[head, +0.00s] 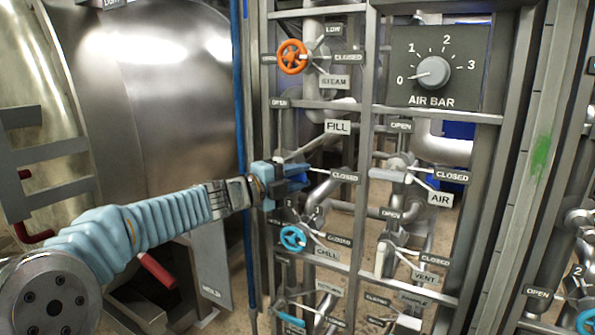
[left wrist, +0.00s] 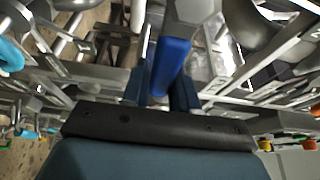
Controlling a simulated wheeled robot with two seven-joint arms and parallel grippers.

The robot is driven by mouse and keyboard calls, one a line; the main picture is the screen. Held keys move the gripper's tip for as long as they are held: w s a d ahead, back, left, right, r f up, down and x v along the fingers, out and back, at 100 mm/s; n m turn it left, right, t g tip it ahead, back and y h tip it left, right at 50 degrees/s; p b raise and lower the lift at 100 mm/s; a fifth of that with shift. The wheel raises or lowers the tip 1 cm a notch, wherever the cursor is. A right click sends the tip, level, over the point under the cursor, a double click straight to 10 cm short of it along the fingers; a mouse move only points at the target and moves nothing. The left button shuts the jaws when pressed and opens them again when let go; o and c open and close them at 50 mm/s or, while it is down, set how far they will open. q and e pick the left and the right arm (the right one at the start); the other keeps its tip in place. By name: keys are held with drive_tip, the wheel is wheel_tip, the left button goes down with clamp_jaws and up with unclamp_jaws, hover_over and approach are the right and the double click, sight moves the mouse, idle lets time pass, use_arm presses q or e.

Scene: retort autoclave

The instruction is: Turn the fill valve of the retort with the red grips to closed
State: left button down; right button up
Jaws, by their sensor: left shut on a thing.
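The fill valve has a blue lever handle (head: 297,169) in the framed pipe panel, below the FILL sign (head: 337,127). The lever lies roughly level and points right, towards its CLOSED sign (head: 343,175); its OPEN sign (head: 279,103) is above. My left gripper (head: 284,173) is shut on the lever and hides part of it and the valve body. In the left wrist view the blue lever (left wrist: 173,65) sits between the two fingers (left wrist: 163,88). Red grips (head: 157,270) show on the retort at the left. My right gripper is not in view.
An orange steam wheel (head: 292,57) is above, and a blue chill wheel (head: 293,238) is close below my gripper. The air lever (head: 388,175) is to the right. Grey frame bars (head: 367,150) surround the valves. An AIR BAR dial (head: 432,71) is at upper right.

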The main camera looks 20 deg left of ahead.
use_arm(q)
drive_tip(key=shift+f, duration=0.3)
drive_tip(key=c, duration=1)
unclamp_jaws()
drive_tip(key=shift+o, duration=0.2)
drive_tip(key=shift+r, duration=0.1)
drive_tip(key=v, duration=1.4)
drive_tip(key=shift+w+d, duration=0.1)
